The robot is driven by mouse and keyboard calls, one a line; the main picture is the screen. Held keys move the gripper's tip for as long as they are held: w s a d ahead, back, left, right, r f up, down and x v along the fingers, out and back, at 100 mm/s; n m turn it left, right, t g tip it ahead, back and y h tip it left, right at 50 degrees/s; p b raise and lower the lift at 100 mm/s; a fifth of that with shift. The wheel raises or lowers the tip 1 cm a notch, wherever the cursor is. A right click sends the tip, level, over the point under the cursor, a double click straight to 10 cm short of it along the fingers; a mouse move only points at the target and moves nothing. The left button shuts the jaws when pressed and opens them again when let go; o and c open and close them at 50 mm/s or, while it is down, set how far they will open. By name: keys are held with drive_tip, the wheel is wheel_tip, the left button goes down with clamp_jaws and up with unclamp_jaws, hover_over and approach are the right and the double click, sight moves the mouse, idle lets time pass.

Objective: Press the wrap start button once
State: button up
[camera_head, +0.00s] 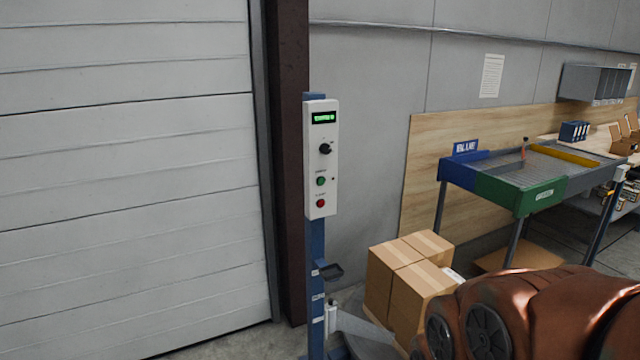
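A white control panel (320,215) is mounted on a blue post (316,250) near the middle of the head view. It has a lit green display (324,117) at the top and a black knob (325,148) below that. Under the knob are a green button (321,181) and, lowest, a red button (320,203). The labels beside them are too small to read, so I cannot tell from the text which one is wrap start. Part of my brown arm shows at the lower right, well away from the panel. My gripper is not in view.
A large white shutter door (130,180) fills the left.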

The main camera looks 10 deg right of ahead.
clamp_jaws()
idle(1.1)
